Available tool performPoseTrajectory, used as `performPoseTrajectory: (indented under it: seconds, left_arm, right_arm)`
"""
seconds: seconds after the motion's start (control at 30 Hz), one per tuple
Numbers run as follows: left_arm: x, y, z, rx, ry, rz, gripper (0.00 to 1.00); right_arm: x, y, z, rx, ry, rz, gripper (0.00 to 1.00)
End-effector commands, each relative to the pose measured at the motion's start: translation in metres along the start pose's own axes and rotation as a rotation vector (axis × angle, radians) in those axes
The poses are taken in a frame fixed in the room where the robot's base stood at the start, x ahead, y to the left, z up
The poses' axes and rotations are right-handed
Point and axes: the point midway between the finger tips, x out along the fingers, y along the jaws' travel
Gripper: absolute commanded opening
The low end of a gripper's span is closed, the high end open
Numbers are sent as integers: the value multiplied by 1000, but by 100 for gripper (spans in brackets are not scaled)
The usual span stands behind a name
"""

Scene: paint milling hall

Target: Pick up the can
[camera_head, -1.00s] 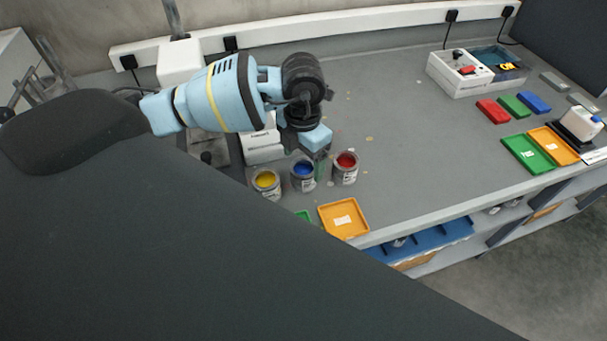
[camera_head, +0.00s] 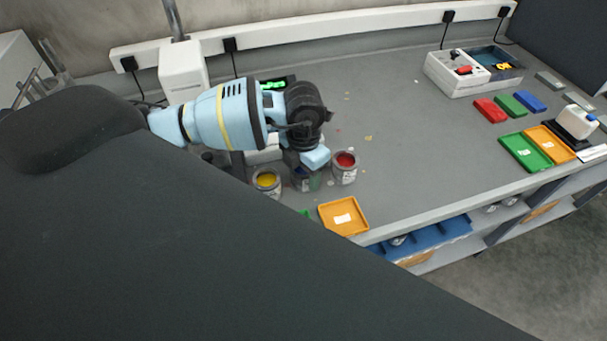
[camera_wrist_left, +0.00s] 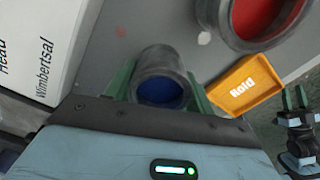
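Three open paint cans stand in a row on the grey bench: a yellow one (camera_head: 267,181), a blue one (camera_head: 304,181) and a red one (camera_head: 344,167). My left gripper (camera_head: 308,172) is down at the blue can and hides part of it. In the wrist view the blue can (camera_wrist_left: 161,86) sits between the two green fingers of my left gripper (camera_wrist_left: 160,88), one on each side; contact is not clear. The red can (camera_wrist_left: 262,18) is beside it. My right gripper (camera_wrist_left: 295,98) shows small at the right edge, its fingers apart and empty.
An orange tray (camera_head: 343,216) lies in front of the cans near the bench edge. A white box (camera_wrist_left: 38,45) stands close by on the left in the wrist view. The bench middle is clear.

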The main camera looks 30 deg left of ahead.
Motion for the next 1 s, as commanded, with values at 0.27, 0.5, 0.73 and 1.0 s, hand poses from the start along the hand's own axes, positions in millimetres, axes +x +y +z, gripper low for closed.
performPoseTrajectory:
  seconds: [0.27,0.5,0.73,1.0]
  left_arm:
    - [-1,0,0,0,-1,0,26]
    - [-3,0,0,0,-2,0,27]
    - [-20,0,0,0,-2,0,27]
    - [-38,-36,-5,7,0,-3,27]
  right_arm:
    - [0,0,0,0,0,0,36]
    - [0,0,0,0,-1,0,36]
    - [0,0,6,2,-12,-1,36]
    - [0,-1,9,3,-18,-3,36]
